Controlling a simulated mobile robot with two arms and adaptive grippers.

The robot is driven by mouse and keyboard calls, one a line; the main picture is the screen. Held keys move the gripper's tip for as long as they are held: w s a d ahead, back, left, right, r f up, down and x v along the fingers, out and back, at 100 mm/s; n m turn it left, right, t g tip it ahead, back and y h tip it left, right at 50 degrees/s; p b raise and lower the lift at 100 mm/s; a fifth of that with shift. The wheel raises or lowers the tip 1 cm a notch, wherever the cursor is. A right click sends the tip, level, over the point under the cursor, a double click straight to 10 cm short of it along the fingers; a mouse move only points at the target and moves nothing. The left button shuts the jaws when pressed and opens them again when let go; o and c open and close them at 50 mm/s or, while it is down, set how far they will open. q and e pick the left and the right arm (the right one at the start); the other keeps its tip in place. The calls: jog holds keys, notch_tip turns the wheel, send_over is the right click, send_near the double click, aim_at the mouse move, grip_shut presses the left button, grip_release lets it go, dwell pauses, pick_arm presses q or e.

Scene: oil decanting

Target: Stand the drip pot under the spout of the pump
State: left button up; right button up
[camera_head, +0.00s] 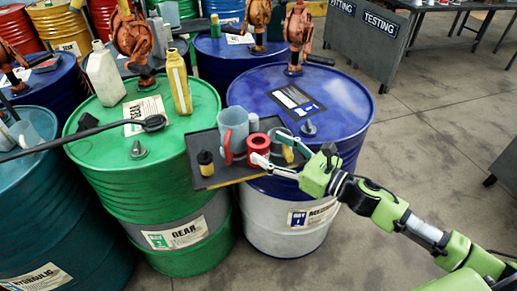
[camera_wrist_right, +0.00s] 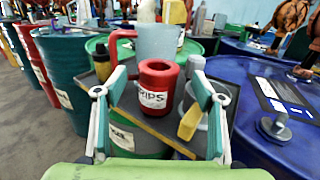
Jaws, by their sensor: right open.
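The drip pot is a small red pot (camera_head: 258,145) standing on a dark tray (camera_head: 203,142) that overhangs the front of two drums. In the right wrist view the same pot (camera_wrist_right: 157,88) shows a white label reading "DRIPS". My right gripper (camera_head: 271,147) is open, one finger on each side of the pot, with gaps between fingers and pot in the wrist view. My left gripper is out of view.
A grey-blue jug with a red handle (camera_head: 233,125) stands close behind the pot. A white jug (camera_head: 105,75) and a yellow bottle (camera_head: 179,82) stand on the green drum (camera_head: 85,120).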

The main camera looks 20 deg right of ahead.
jog(key=p+x, duration=0.1)
jog(key=x, duration=0.2)
jog(key=shift+w+a+r, duration=0.15)
jog(key=shift+w+a, duration=0.1)
jog(key=shift+w, duration=0.05)
jog(key=shift+w+a, duration=0.2)
jog(key=c, duration=1.5)
jog(key=shift+c, duration=0.2)
